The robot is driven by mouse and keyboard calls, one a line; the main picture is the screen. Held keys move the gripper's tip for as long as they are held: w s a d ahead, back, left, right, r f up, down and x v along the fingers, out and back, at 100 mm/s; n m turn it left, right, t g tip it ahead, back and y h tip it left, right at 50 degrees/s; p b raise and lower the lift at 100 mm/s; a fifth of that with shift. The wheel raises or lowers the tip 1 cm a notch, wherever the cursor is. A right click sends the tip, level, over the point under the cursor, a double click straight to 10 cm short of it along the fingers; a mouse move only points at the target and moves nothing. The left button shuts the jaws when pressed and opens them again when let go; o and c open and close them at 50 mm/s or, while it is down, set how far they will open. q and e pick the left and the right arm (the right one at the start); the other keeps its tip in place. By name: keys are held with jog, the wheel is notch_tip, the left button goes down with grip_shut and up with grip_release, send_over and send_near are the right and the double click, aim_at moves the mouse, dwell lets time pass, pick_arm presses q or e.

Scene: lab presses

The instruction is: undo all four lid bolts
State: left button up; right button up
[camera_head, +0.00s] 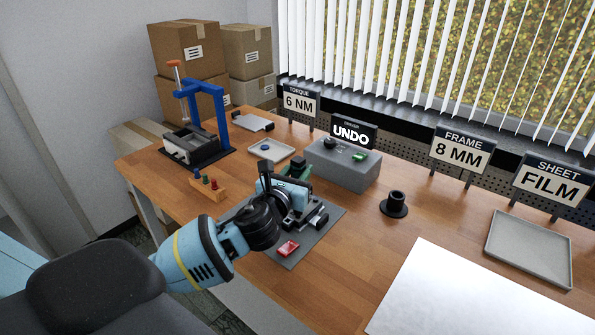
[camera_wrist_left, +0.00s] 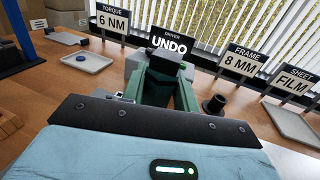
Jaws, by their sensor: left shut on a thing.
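My left gripper (camera_head: 300,166) reaches over a dark mat (camera_head: 328,212), its green fingers toward the grey control box. A black and silver fixture (camera_head: 314,218) sits on the mat, partly hidden by my gripper and arm. I cannot make out any lid bolts. The grey box (camera_head: 345,172) has a black knob, a green control and a driver sign (camera_head: 353,133) reading UNDO. My right gripper is not in view.
A blue-framed press (camera_head: 205,105) stands at the back left. A wooden rack (camera_head: 207,188) holds small coloured pieces. A red piece (camera_head: 288,248) lies on the mat. A black round holder (camera_head: 395,204), a white sheet (camera_head: 485,295) and a grey tray (camera_head: 528,248) are to the right.

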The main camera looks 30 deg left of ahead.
pick_arm(q)
jog(key=shift+f+b, duration=0.3)
jog(key=shift+f, duration=0.5)
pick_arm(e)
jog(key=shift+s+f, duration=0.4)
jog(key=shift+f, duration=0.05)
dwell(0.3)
pick_arm(q)
jog(key=shift+f, duration=0.1)
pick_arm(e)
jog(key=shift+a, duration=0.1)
